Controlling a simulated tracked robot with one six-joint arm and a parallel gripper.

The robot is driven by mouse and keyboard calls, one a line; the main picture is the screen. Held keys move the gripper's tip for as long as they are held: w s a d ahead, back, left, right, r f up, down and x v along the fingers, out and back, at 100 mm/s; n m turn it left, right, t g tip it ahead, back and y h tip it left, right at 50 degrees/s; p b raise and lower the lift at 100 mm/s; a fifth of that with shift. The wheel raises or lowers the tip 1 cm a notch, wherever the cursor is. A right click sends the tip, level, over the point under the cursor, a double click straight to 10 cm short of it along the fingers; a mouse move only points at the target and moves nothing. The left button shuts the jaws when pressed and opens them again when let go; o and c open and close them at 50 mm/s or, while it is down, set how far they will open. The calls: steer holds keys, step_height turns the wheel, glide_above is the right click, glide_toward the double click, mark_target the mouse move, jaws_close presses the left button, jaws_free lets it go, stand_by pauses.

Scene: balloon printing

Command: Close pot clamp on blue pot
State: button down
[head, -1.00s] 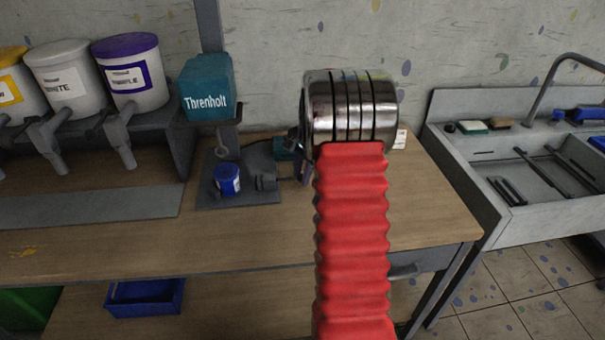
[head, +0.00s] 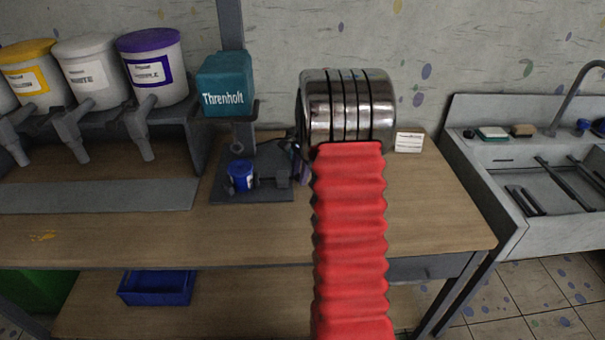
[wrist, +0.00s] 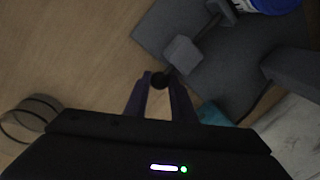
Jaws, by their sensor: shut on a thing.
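The blue pot (head: 241,177), with a white label, stands on the dark base plate of the press under the teal Threnholt head (head: 226,86). In the wrist view, the pot (wrist: 268,5) is cut off at the top right. The grey pot clamp (wrist: 183,54) lies beside it, with an arm reaching toward the pot. Dark clamp parts show close at the pot's sides in the head view; whether they touch it is unclear. My gripper (wrist: 161,88) is shut on the clamp's round black knob (wrist: 161,81). In the head view my arm mostly hides the gripper.
White, yellow and purple-lidded dispensers (head: 152,68) stand on a rack at the left. A small white card (head: 409,142) is at the back right of the wooden table (head: 430,200). A sink (head: 545,185) is further right. The table's front is mostly clear.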

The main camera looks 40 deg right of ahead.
steer(key=c, duration=1.5)
jaws_free()
steer(key=shift+r, duration=0.1)
steer(key=s+r, duration=0.1)
steer(key=r, duration=0.8)
steer(key=s+r, duration=0.1)
steer(key=r, duration=0.3)
steer(key=shift+s+a+r, duration=0.15)
steer(key=shift+s, duration=0.2)
